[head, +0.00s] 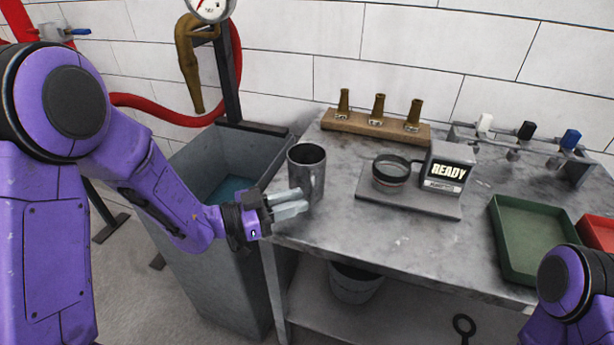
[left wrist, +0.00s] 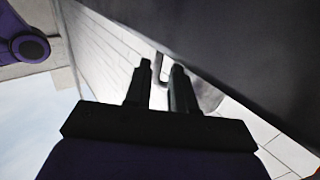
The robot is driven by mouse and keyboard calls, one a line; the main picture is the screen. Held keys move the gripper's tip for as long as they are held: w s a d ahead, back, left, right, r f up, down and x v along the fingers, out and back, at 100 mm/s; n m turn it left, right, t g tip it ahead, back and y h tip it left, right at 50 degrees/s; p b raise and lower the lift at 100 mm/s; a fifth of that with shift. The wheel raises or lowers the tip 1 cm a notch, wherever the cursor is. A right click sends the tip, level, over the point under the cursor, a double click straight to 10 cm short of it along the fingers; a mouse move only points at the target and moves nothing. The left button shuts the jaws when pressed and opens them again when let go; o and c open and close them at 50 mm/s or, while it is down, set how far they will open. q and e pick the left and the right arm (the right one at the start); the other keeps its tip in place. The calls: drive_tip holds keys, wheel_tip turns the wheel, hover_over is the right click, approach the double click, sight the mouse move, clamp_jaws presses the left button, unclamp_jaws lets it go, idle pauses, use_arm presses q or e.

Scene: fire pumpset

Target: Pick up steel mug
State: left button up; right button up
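The steel mug (head: 306,168) stands upright near the left front corner of the grey workbench, its handle toward the front right. My left gripper (head: 301,200) comes in low from the left, its fingertips in front of the mug near the handle. In the left wrist view its two fingers (left wrist: 162,72) are parted. Part of the mug (left wrist: 207,97) shows behind one finger, with a curved piece that looks like its handle between the fingertips. Whether they touch it I cannot tell. My right gripper is out of view.
A scale reading READY (head: 446,170) bears a ringed dish (head: 390,172) right of the mug. Brass nozzles on a wooden block (head: 365,125) stand behind. A green tray (head: 532,235) lies at right. A grey water tank (head: 215,185) adjoins the bench's left edge.

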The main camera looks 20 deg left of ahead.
use_arm(q)
drive_tip(key=shift+x, duration=1.2)
clamp_jaws()
drive_tip(key=shift+r, duration=0.1)
